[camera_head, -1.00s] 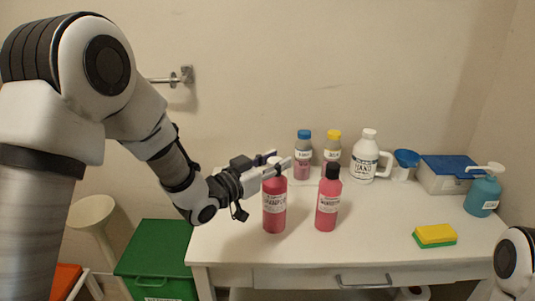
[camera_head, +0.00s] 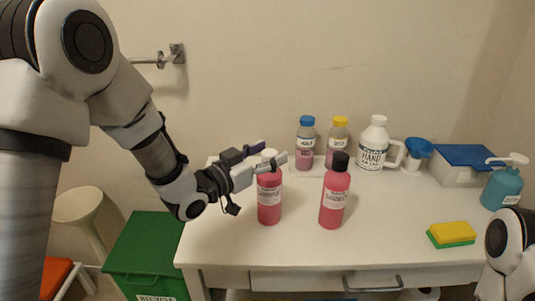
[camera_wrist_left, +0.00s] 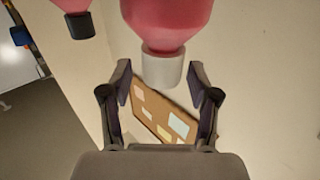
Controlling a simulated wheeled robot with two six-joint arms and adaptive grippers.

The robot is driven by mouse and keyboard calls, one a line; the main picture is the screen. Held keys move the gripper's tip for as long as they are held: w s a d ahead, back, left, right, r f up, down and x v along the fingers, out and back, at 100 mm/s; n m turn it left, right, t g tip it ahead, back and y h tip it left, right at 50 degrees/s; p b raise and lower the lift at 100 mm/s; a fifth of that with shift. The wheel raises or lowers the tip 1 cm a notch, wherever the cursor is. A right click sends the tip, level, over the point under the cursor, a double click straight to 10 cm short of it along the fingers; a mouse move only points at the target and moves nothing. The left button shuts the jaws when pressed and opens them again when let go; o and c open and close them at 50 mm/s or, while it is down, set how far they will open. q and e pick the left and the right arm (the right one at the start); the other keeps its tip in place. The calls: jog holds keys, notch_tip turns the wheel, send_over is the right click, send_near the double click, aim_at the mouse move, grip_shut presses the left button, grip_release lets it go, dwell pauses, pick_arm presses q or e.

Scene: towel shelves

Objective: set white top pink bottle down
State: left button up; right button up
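The white-top pink bottle (camera_head: 269,205) stands upright on the white table, left of the black-capped pink bottle (camera_head: 335,196). My left gripper (camera_head: 274,152) is at its white cap, with one finger on each side. In the left wrist view the white cap of the pink bottle (camera_wrist_left: 163,68) lies between the spread fingertips (camera_wrist_left: 161,78), with gaps visible on both sides. The left gripper is open and the bottle rests on the table. My right gripper is not in view; only part of the right arm shows at lower right.
Blue-capped (camera_head: 305,150) and yellow-capped (camera_head: 338,140) bottles and a white jug (camera_head: 374,145) stand at the back. A sponge (camera_head: 452,234), teal pump bottle (camera_head: 502,189) and blue-lidded box (camera_head: 455,176) are at right. A green bin (camera_head: 148,255) stands left of the table (camera_head: 410,222).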

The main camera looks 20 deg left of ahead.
pick_arm(q)
jog(key=shift+w+f, duration=0.1)
jog(key=shift+w, duration=0.1)
jog(key=v, duration=1.2)
jog(key=shift+b, duration=0.4)
